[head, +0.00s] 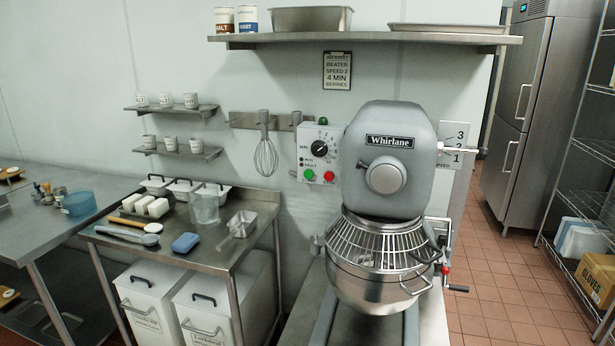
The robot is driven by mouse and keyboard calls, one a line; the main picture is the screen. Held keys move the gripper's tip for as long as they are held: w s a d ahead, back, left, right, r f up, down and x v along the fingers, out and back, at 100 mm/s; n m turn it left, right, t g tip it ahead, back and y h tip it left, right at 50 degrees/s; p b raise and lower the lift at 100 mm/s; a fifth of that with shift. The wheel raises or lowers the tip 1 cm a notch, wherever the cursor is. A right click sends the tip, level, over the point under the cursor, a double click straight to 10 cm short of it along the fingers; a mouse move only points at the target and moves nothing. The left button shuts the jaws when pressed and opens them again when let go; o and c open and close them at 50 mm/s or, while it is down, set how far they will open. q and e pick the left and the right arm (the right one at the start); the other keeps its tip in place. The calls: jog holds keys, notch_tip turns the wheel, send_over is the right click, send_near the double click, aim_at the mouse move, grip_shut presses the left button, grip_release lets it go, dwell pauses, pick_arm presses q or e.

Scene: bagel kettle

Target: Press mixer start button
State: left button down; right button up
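The mixer (388,160) is a large grey stand mixer marked "Whirlane" in the middle right of the head view. Its steel bowl (375,289) sits under a wire guard (378,246). A control box (320,152) is fixed to the wall just left of the mixer head. It carries a black dial (319,148), a green button (309,175) at lower left and a red button (328,176) at lower right. The green button is the likely start button; its label is too small to read. Neither of my grippers shows in the head view.
A steel table (190,257) at left holds a clear jug (205,207), a blue sponge (185,242) and white blocks. White bins (150,297) stand under it. A whisk (265,157) hangs left of the control box. A speed lever (458,150) sticks out right of the mixer. Tiled floor is open at right.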

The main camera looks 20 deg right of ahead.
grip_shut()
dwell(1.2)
